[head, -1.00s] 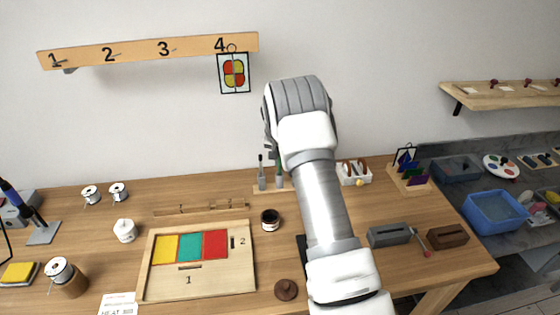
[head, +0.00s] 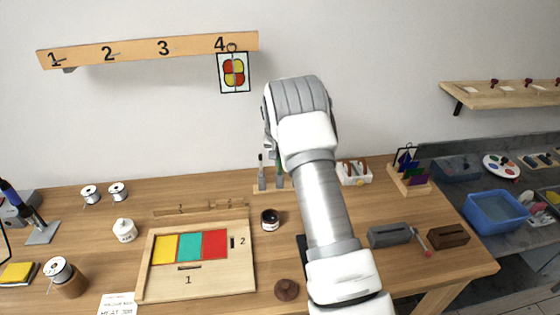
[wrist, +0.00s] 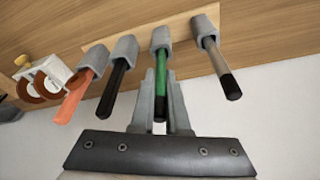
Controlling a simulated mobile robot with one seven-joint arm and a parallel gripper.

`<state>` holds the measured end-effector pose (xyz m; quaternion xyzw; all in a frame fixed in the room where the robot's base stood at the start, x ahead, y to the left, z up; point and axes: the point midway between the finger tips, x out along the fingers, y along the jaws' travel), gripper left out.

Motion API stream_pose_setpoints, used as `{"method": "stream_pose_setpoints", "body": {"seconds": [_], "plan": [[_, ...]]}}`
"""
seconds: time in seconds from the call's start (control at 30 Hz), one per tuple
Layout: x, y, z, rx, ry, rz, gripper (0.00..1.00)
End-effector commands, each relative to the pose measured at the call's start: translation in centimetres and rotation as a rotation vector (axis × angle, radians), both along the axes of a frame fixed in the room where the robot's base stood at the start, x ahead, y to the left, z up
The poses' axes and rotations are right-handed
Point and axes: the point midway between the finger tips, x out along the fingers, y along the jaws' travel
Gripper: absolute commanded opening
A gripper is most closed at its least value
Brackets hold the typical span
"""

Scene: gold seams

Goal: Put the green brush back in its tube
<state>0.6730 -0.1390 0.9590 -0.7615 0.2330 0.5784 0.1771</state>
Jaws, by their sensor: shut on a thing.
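The green brush (wrist: 162,72) stands with its lower part inside a grey tube (wrist: 161,36) in the wrist view. My gripper (wrist: 161,76) is shut on its handle, one finger on each side, with the dark handle end showing between the fingers. How deep the brush sits cannot be told. In the head view the green brush (head: 280,168) shows as a thin green strip above the rack at the back of the table. My arm hides most of the gripper and part of the rack there.
In the wrist view, neighbouring tubes hold an orange brush (wrist: 82,95), a black brush (wrist: 114,88) and a brown brush with a black end (wrist: 221,72), close beside the fingers. A dark jar (head: 270,219) and a panel board (head: 246,282) stand nearer the front.

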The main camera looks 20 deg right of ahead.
Motion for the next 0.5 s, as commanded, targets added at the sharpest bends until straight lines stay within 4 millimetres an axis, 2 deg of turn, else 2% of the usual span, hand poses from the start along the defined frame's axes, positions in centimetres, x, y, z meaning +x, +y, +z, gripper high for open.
{"method": "stream_pose_setpoints", "body": {"seconds": [0.5], "plan": [[-0.01,0.00,-1.16,0.000,0.000,0.000,0.00]]}}
